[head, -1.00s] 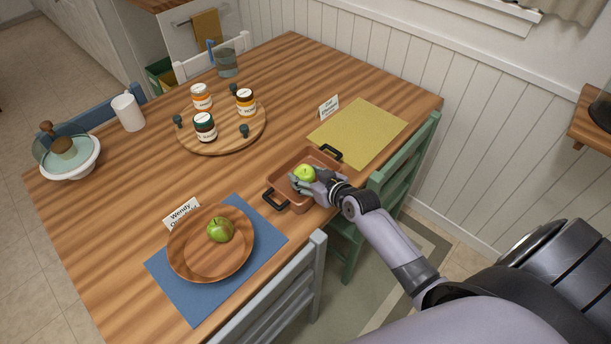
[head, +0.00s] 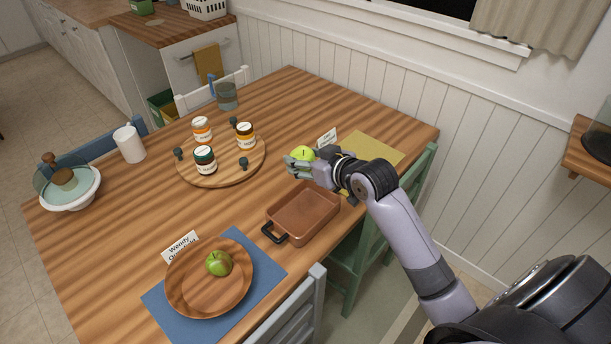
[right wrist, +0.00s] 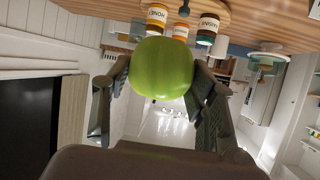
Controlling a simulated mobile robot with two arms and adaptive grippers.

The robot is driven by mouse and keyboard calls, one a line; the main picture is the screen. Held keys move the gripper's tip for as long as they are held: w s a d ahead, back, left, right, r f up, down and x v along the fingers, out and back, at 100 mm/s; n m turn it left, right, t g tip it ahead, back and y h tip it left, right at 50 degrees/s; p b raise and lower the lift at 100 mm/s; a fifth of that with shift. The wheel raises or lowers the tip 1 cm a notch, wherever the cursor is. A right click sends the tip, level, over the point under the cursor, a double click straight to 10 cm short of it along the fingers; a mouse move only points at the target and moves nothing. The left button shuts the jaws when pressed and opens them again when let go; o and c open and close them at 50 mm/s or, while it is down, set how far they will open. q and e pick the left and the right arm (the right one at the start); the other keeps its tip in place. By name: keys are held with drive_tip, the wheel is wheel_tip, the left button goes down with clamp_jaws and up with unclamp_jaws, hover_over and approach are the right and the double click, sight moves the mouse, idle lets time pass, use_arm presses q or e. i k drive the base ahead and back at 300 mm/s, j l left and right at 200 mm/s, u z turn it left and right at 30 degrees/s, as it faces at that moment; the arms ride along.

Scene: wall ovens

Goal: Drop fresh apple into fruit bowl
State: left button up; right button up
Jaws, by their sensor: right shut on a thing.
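A bright green apple (head: 302,154) is held in my right gripper (head: 301,164), raised above the table and the copper-brown pan. The right wrist view shows the apple (right wrist: 162,69) between the two fingers, which are shut on it. Another green apple (head: 219,263) lies in a round wooden dish (head: 187,298) on the blue placemat at the near left of the table. The dish with this apple is well to the lower left of my right gripper. My left gripper is in neither current view.
An empty copper-brown pan (head: 303,216) with a black handle stands below my right gripper. A round wooden tray (head: 222,178) with several jars is left of it.

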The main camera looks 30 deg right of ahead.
sight(205, 300)
drive_tip(key=k+j+u, duration=0.15)
drive_tip(key=j, duration=0.2)
drive_tip(key=k+j+u, duration=0.2)
drive_tip(key=j, duration=0.15)
drive_tip(key=k+j+u, duration=0.15)
drive_tip(key=j, duration=0.25)
